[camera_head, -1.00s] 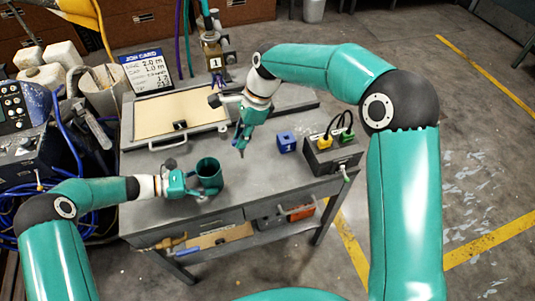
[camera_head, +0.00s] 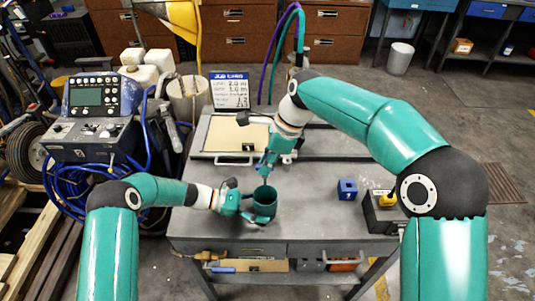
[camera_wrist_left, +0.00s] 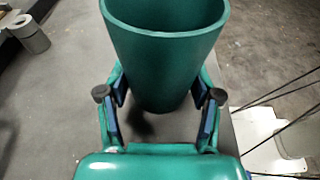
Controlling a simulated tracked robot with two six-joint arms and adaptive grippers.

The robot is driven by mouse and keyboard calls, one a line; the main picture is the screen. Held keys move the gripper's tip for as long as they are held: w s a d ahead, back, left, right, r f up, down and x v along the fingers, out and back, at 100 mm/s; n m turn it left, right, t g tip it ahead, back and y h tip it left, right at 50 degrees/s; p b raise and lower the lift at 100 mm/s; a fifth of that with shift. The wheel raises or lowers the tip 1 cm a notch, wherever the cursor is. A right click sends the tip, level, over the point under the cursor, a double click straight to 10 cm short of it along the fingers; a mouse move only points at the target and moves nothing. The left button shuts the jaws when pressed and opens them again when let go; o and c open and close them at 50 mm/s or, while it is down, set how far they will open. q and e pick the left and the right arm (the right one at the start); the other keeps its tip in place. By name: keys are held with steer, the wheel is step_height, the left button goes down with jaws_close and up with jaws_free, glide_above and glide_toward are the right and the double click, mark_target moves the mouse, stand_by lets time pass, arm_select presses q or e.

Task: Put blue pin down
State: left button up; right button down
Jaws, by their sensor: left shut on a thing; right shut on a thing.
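A teal cup (camera_head: 265,203) stands upright at the table's front; its walls also fill the top of the left wrist view (camera_wrist_left: 165,60). My left gripper (camera_head: 245,207) is shut on the cup, its dark finger pads (camera_wrist_left: 160,110) on either side. My right gripper (camera_head: 266,172) points down just above the cup's mouth. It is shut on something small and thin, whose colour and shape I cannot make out. I cannot tell if its tip is inside the rim. I see no blue pin clearly. A blue block (camera_head: 347,189) marked 1 sits apart, to the right.
A dark box (camera_head: 382,212) with a yellow plug stands at the table's right. A tan board (camera_head: 235,136) lies at the back, before the blue-white job card (camera_head: 230,91). A control unit (camera_head: 90,108) stands left of the table. The tabletop between cup and blue block is clear.

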steer(key=shift+f, duration=3.3)
steer(key=c, duration=1.1)
jaws_free()
steer(key=shift+o, duration=0.2)
steer(key=shift+r, duration=3.55)
